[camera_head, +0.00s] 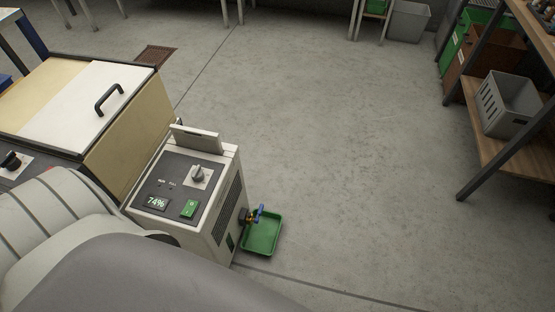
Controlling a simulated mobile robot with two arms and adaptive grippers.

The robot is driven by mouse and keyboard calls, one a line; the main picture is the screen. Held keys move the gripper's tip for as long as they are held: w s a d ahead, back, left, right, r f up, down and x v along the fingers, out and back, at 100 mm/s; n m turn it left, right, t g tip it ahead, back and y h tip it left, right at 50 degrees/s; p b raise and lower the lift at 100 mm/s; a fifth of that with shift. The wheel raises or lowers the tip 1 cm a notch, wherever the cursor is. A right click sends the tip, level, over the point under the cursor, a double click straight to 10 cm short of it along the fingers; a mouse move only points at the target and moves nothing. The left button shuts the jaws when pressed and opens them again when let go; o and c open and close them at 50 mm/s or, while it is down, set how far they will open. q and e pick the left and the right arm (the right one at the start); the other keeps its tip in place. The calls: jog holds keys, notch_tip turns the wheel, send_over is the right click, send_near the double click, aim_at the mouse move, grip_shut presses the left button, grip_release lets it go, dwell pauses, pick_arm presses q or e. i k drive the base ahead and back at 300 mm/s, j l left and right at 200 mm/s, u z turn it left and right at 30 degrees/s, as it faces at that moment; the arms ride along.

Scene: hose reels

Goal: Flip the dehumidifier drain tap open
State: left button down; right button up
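The dehumidifier (225,215) is a pale box with a dark top panel, left of centre. Its panel has a display reading 74%, a grey knob and a green switch. The drain tap (250,217) sticks out low on its right side, a small brass body with a blue lever (261,210). The lever stands out from the tap, but I cannot tell its exact angle. A green tray (263,234) lies on the floor beneath the tap. I see no water in it. Neither of my grippers shows. Parts of my own body fill the lower left.
A cream cabinet (128,142) with a white handled lid stands behind the dehumidifier. A shelf rack (485,140) with a grey crate (508,105) stands at the right. The middle floor is clear.

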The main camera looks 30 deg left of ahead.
aim_at(261, 206)
jog(key=i+u, duration=0.1)
jog(key=u, duration=0.3)
jog(key=l+u, duration=0.15)
jog(key=u, duration=0.2)
jog(key=i+l+u, duration=0.15)
jog(key=u, duration=0.25)
jog(key=l+u, duration=0.15)
jog(key=u, duration=0.25)
jog(key=i+l+u, duration=0.25)
jog(key=l+u, duration=0.2)
jog(key=l, duration=1.3)
jog(key=l+u, duration=0.5)
jog(key=l, duration=1.2)
